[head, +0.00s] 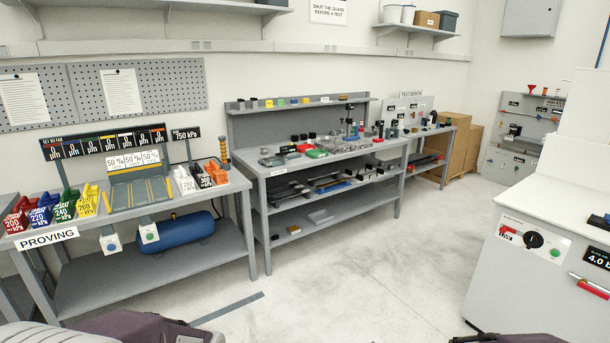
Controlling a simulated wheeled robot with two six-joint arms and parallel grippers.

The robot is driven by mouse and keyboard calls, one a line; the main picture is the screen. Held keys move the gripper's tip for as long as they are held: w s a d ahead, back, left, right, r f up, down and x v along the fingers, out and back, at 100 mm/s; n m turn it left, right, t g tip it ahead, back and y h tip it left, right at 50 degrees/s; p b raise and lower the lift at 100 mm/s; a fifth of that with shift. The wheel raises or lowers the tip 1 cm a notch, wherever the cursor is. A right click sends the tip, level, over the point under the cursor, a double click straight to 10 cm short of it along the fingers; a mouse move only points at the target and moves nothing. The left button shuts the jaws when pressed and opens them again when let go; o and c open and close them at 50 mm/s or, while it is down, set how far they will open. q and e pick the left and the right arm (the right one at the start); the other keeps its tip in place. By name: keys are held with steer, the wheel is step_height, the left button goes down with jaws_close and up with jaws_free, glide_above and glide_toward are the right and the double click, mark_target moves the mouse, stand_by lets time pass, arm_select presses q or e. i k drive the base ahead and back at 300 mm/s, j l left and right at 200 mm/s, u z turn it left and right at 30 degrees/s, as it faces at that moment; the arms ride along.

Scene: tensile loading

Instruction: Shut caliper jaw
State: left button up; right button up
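I cannot make out a caliper or its jaw in the head view; the tools on the middle bench (345,153) are too small to tell apart. Neither gripper shows.
The proving bench (190,203) stands at left with coloured labelled blocks and a blue tank (178,240) on its shelf. A white cabinet (500,275) with a black knob stands at right. Cardboard boxes (458,150) stand farther back. The floor (350,260) between is clear.

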mark_target(280, 155)
steer(key=i+j+u, duration=0.15)
steer(key=i, duration=0.65)
steer(key=i+u, duration=0.15)
steer(key=i, duration=0.7)
steer(key=i+u, duration=0.1)
steer(key=i, duration=0.7)
steer(key=i+l+u, duration=0.15)
steer(key=i, duration=0.7)
